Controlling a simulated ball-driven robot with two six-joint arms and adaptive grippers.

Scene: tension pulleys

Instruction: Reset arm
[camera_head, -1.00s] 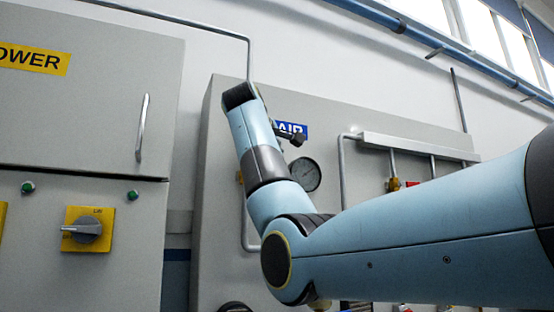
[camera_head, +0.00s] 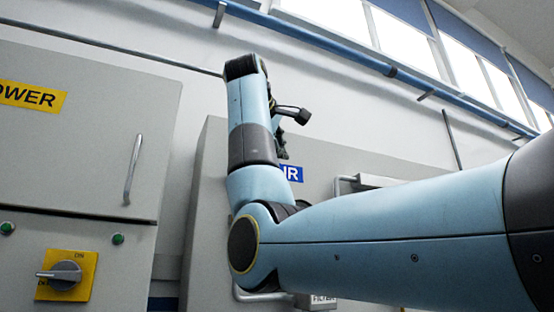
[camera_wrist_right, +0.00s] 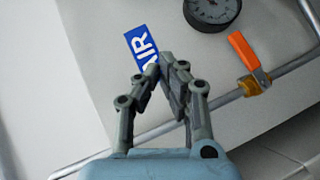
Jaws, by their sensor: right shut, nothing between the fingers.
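My right arm reaches in from the right in the head view, its forearm bent upward in front of the grey panel. My right gripper (camera_head: 283,152) shows partly beside the forearm, under a small dark camera. In the right wrist view the right gripper (camera_wrist_right: 163,68) is shut and empty, its fingertips together in front of the blue AIR label (camera_wrist_right: 141,43). It touches nothing that I can make out. My left gripper is not in view.
The POWER cabinet (camera_head: 70,150) with a handle (camera_head: 133,168) and yellow rotary switch (camera_head: 66,275) stands left. The AIR panel (camera_head: 208,190) stands behind my arm. The wrist view shows a gauge (camera_wrist_right: 212,10) and an orange valve lever (camera_wrist_right: 243,50). A blue pipe (camera_head: 340,57) runs above.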

